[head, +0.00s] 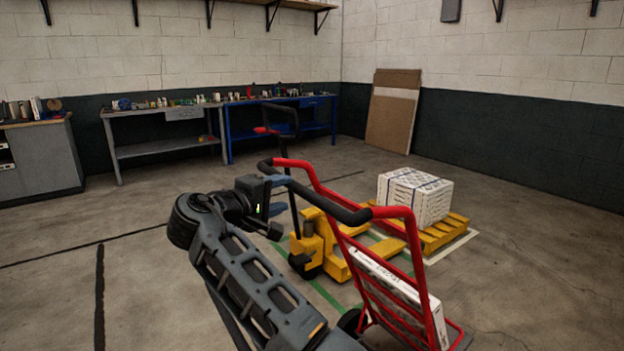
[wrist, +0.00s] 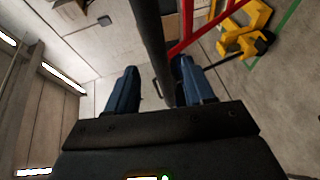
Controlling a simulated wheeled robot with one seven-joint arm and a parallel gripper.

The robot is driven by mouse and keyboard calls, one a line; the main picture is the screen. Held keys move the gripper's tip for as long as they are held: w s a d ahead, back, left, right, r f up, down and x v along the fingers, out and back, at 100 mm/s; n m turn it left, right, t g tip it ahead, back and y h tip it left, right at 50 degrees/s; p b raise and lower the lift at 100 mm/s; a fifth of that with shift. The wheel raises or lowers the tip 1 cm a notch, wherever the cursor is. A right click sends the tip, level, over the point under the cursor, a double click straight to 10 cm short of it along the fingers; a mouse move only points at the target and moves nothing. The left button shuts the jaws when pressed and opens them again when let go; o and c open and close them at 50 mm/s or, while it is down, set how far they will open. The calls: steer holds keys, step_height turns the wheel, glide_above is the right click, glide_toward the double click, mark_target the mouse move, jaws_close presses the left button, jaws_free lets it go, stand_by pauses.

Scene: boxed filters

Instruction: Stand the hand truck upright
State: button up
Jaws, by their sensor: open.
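The red hand truck (head: 416,262) stands right of centre in the head view, its frame tilted back so that its black handle (head: 342,209) hangs toward my side. A white box (head: 398,285) rests on it, low against the frame. My gripper (head: 281,195) is open at the left part of the handle. In the wrist view the black handle bar (wrist: 152,40) runs between the two blue fingers, closer to the right finger. Whether either finger touches the bar cannot be told. Part of the wheels and base is hidden or cut off.
A yellow pallet jack (head: 312,246) stands just behind the hand truck, with a yellow pallet (head: 444,236) bearing a wrapped stack of white boxes (head: 414,197). Workbenches (head: 165,148) line the back wall. Brown boards (head: 392,125) lean in the corner. The floor at left is clear.

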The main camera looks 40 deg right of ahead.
mark_target(301, 187)
steer(key=shift+x, duration=0.75)
steer(key=shift+p+x, duration=0.5)
steer(key=shift+x, duration=2.95)
jaws_close()
